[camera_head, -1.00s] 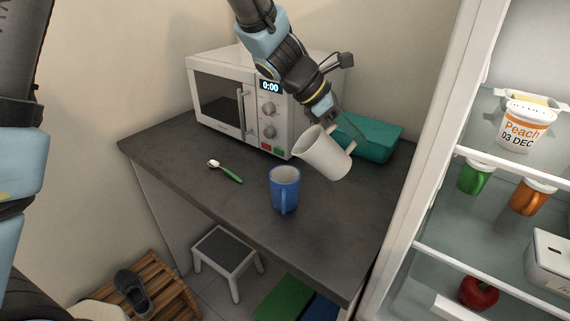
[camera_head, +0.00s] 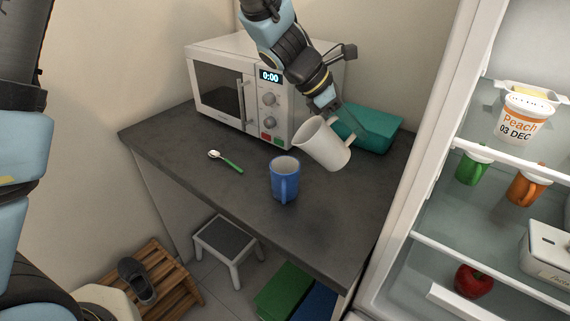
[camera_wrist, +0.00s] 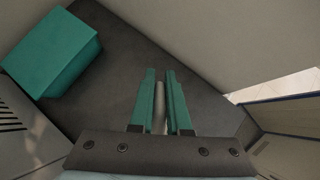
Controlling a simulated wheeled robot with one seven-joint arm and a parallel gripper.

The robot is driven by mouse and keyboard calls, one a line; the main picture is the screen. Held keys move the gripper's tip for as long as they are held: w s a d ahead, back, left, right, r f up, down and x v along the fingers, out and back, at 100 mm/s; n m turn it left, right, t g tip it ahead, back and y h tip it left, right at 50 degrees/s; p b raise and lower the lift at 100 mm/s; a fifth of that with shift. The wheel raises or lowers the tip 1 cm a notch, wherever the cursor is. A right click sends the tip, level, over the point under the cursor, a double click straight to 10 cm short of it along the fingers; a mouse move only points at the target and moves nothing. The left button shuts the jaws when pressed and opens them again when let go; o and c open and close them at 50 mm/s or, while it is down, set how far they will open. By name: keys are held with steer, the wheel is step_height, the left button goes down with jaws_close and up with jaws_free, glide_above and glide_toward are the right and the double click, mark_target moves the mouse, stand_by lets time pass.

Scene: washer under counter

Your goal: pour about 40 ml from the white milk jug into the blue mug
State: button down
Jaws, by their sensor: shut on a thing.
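The white milk jug (camera_head: 323,145) is off the counter, tilted with its mouth toward the left. Its mouth is to the upper right of the blue mug (camera_head: 285,180), apart from it. The blue mug stands upright on the dark counter with its handle toward the front. My gripper (camera_head: 338,122) is behind the jug, shut on it. In the wrist view the teal fingers of my gripper (camera_wrist: 160,102) are close together around a thin pale part, likely the jug's handle. The rest of the jug is hidden there. No stream of liquid shows, and the jug's contents cannot be seen.
A microwave (camera_head: 220,95) stands at the back left. A teal box (camera_head: 370,128) is behind the jug and also shows in the wrist view (camera_wrist: 52,52). A green-handled spoon (camera_head: 226,162) lies left of the mug. An open fridge (camera_head: 400,225) borders the right.

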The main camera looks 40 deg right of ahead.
steer(key=shift+s+d+r+p, duration=0.1)
steer(key=shift+r+p, duration=0.05)
steer(key=shift+p, duration=0.45)
steer(key=shift+s+d+t+y+p, duration=0.15)
steer(key=shift+t+y+p, duration=0.15)
steer(key=shift+p, duration=0.15)
steer(key=f+t+y, duration=0.1)
steer(key=f, duration=0.3)
steer(key=s+d+f+t+y, duration=0.1)
steer(key=f+y, duration=0.1)
steer(key=f, duration=0.2)
steer(key=s+d+f+t+y, duration=0.1)
steer(key=f, duration=0.2)
steer(key=shift+s+d+f+t, duration=0.1)
steer(key=shift+d+f+t, duration=0.05)
steer(key=shift+f+t, duration=0.2)
steer(key=shift+d+f+t+y, duration=0.1)
steer(key=shift+f+t+y, duration=0.55)
steer(key=shift+f+y, duration=0.45)
